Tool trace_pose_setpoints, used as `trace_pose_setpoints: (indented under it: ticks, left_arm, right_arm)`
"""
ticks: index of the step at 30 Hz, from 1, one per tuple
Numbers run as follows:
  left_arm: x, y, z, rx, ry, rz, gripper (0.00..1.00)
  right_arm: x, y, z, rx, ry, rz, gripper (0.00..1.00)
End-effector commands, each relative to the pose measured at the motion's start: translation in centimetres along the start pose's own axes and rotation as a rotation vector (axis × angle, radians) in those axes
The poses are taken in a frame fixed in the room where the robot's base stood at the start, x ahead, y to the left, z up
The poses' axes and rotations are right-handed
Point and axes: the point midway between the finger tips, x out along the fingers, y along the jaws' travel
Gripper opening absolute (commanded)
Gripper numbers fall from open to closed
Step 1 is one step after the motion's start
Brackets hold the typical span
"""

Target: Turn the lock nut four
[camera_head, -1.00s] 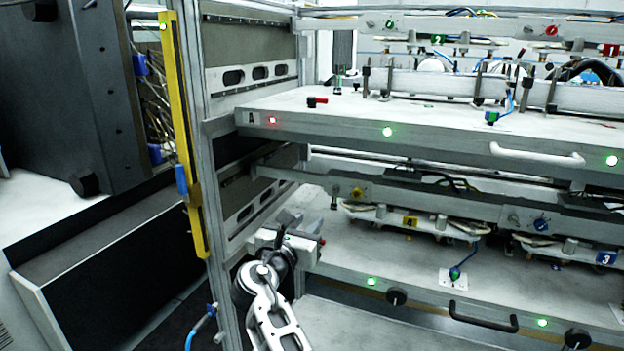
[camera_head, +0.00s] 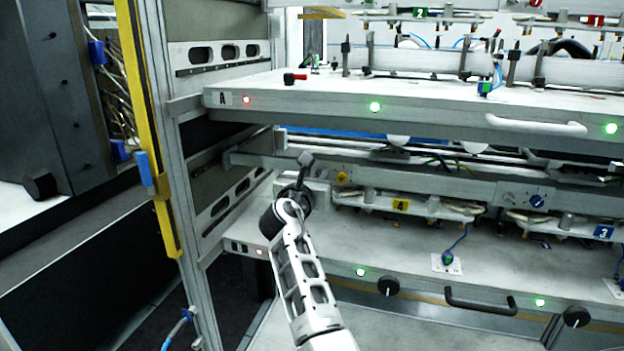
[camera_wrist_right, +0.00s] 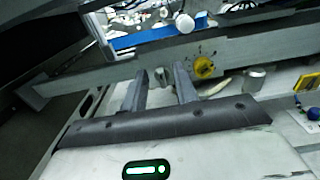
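In the right wrist view the two dark fingers of my right gripper (camera_wrist_right: 161,84) stand apart. A small metallic cylinder (camera_wrist_right: 163,75), perhaps the lock nut, shows between their tips, against the grey rail; I cannot tell whether it is touched. A yellow round knob (camera_wrist_right: 204,67) sits on the rail just right of the fingers. My left gripper is in neither view.
The upper shelf (camera_head: 340,97) overhangs the lower bay. A frame post (camera_head: 178,180) stands left of my right arm. The lower shelf (camera_head: 400,250) has a blue-green connector (camera_head: 447,258), a black knob (camera_head: 388,286) and a black handle (camera_head: 480,301) on the right.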

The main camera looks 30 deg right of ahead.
Motion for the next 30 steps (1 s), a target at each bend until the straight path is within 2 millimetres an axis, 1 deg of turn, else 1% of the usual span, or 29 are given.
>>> trace_pose_setpoints:
  ticks: [9, 10, 11, 12, 13, 23, 30]
  left_arm:
    - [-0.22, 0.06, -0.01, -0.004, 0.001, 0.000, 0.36]
    - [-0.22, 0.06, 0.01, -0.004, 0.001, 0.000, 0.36]
    - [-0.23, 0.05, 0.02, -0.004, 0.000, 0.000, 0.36]
    - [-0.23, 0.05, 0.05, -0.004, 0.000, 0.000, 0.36]
    - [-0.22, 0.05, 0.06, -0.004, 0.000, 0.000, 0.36]
    - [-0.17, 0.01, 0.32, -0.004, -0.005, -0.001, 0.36]
    - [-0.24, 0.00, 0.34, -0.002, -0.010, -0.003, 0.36]
  right_arm:
    - [0.26, -0.08, 0.04, 0.000, 0.000, 0.001, 0.29]
    - [0.25, -0.07, 0.04, 0.000, 0.000, 0.001, 0.26]
    - [0.25, -0.08, 0.04, 0.000, 0.000, 0.001, 0.18]
    - [0.25, -0.08, 0.04, 0.000, 0.000, 0.001, 0.07]
    - [0.24, -0.08, 0.03, 0.000, 0.000, 0.001, 0.00]
    - [0.22, -0.10, 0.02, 0.014, 0.000, 0.000, 0.00]
    - [0.23, -0.28, 0.01, 0.110, 0.000, 0.000, 0.00]
